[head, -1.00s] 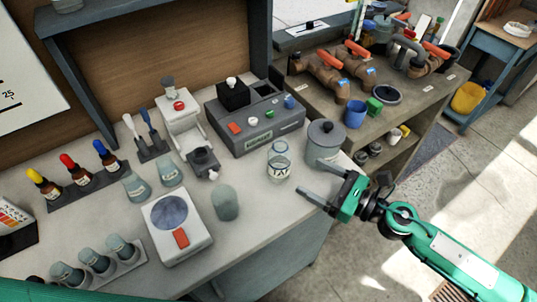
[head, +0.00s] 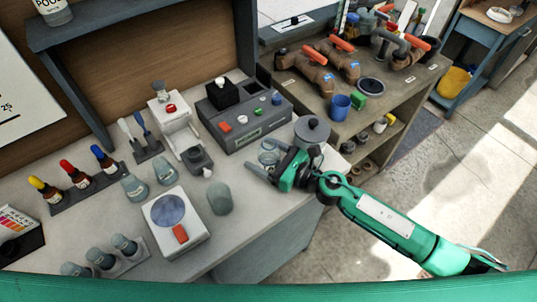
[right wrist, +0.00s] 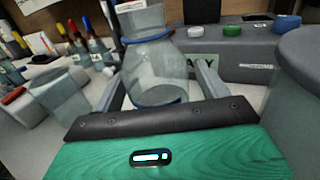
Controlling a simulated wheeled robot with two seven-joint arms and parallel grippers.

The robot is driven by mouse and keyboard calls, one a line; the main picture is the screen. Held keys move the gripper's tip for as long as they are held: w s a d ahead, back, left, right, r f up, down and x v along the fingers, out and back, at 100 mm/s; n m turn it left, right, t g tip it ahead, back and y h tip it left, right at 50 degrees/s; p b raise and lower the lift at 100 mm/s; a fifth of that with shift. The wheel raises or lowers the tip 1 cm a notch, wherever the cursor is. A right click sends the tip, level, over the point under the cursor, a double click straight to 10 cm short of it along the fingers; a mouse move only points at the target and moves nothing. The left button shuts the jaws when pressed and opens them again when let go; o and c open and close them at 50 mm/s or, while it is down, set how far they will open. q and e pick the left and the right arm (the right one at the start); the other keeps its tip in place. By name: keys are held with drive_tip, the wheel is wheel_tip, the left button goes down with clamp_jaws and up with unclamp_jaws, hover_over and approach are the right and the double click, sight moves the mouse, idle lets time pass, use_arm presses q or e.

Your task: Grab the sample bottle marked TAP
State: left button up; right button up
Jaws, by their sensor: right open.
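The clear glass sample bottle (head: 268,156) stands on the bench, left of a grey lidded pot, partly hidden behind my right gripper (head: 263,165). In the right wrist view the bottle (right wrist: 152,72) is upright, with a rounded body, a narrower neck and a blue ring at its base. The open fingers of my right gripper (right wrist: 160,75) stand on either side of it. A gap shows on the right; contact on the left cannot be told. Its TAP marking is not readable now. My left gripper is not in view.
The grey lidded pot (head: 312,130) stands close to the right of the gripper. A grey instrument (head: 245,120) with coloured buttons stands behind. A grey-green cup (head: 220,197) and a white balance (head: 176,222) are to the left. The bench edge is near the arm.

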drive_tip(key=shift+w+a, duration=0.1)
drive_tip(key=shift+a, duration=0.15)
drive_tip(key=shift+c, duration=0.3)
drive_tip(key=c, duration=1.1)
drive_tip(key=shift+r, duration=0.2)
wheel_tip(320, 180, up, 19)
drive_tip(key=p, duration=0.7)
drive_tip(key=shift+r+p, duration=0.2)
drive_tip(key=shift+p, duration=0.1)
drive_tip(key=shift+r, duration=0.15)
